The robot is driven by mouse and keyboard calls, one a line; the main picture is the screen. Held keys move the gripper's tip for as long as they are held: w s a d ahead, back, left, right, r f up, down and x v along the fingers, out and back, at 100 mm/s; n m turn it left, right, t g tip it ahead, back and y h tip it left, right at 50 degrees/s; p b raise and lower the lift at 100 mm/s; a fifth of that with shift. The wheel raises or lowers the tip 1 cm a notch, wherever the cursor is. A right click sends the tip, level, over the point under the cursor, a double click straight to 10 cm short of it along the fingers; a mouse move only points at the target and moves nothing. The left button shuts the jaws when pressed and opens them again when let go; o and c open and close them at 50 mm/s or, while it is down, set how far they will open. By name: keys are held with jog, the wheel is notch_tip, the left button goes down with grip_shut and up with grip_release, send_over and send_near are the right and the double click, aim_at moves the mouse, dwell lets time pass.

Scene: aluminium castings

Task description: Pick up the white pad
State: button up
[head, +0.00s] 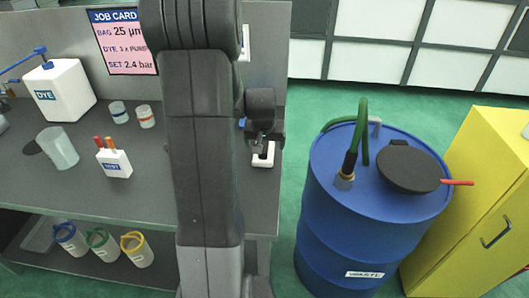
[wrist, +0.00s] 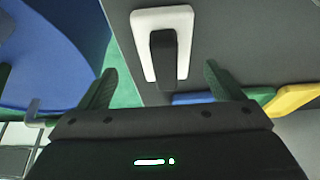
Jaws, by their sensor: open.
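The white pad (head: 262,159) lies on the grey bench near its right edge, partly hidden by my gripper (head: 261,138) in the head view. In the wrist view the white pad (wrist: 178,19) has a rounded outline and a dark raised block along its middle. My gripper (wrist: 160,70) is open, with its two green fingers wide apart. Nothing is held between them. The pad appears beyond the fingertips in the wrist view, roughly centred between them; the exact gap cannot be told.
A blue waste drum (head: 330,215) with a green hose stands right of the bench (head: 60,190), beside a yellow cabinet (head: 475,190). A white box with red and orange sticks (head: 115,164) and a dye jug (head: 68,90) stand left.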

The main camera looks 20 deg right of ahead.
aim_at(264, 148)
jog(key=shift+w+f, duration=0.35)
jog(key=shift+w, duration=0.05)
jog(key=shift+p+x, duration=0.45)
jog(key=shift+x, duration=1.7)
jog(key=shift+w+a+r, duration=0.1)
jog(key=c, duration=1.1)
notch_tip(264, 148, up, 10)
jog(key=shift+b, duration=0.3)
